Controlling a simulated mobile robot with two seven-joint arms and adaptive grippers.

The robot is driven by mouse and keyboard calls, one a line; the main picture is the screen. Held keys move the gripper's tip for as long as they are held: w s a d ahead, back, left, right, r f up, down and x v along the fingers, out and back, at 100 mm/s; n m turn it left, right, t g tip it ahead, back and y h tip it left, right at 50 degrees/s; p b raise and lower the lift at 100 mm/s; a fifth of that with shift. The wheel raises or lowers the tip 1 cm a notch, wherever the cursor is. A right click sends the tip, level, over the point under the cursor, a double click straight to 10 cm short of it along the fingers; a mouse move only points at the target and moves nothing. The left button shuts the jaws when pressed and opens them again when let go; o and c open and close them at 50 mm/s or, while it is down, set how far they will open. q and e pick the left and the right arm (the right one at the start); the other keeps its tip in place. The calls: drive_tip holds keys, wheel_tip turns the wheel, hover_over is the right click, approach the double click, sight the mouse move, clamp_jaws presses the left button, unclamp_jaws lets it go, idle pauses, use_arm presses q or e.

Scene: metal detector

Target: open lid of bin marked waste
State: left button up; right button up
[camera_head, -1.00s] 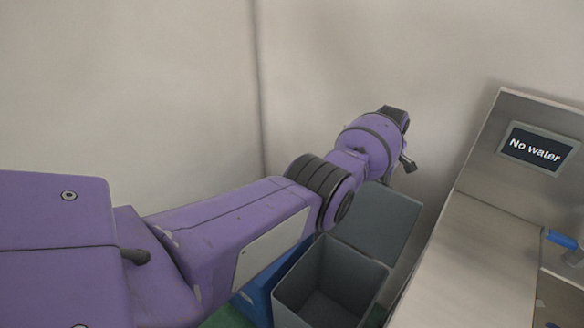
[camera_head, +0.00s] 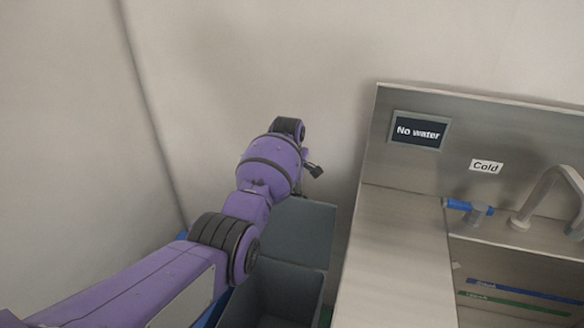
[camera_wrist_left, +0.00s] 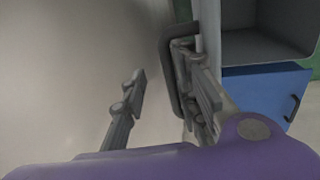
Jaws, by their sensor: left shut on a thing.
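A grey bin (camera_head: 268,296) stands at the lower middle of the head view, its inside showing. Its grey lid (camera_head: 300,232) stands raised at the back of the bin. No waste marking is readable. In the left wrist view my left gripper (camera_wrist_left: 165,82) is shut on the lid's dark handle (camera_wrist_left: 172,85), which lies against the right finger. The bin's open inside (camera_wrist_left: 268,45) shows at the upper right. My right gripper is not in view.
A metal sink unit (camera_head: 400,255) with a "No water" sign (camera_head: 419,131), a "Cold" label (camera_head: 486,167) and a tap (camera_head: 545,195) stands right of the bin. A blue container (camera_wrist_left: 255,95) is beside the bin. A wall is close behind the arm.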

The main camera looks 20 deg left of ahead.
use_arm(q)
drive_tip(key=v, duration=1.1)
drive_tip(key=shift+r, duration=0.35)
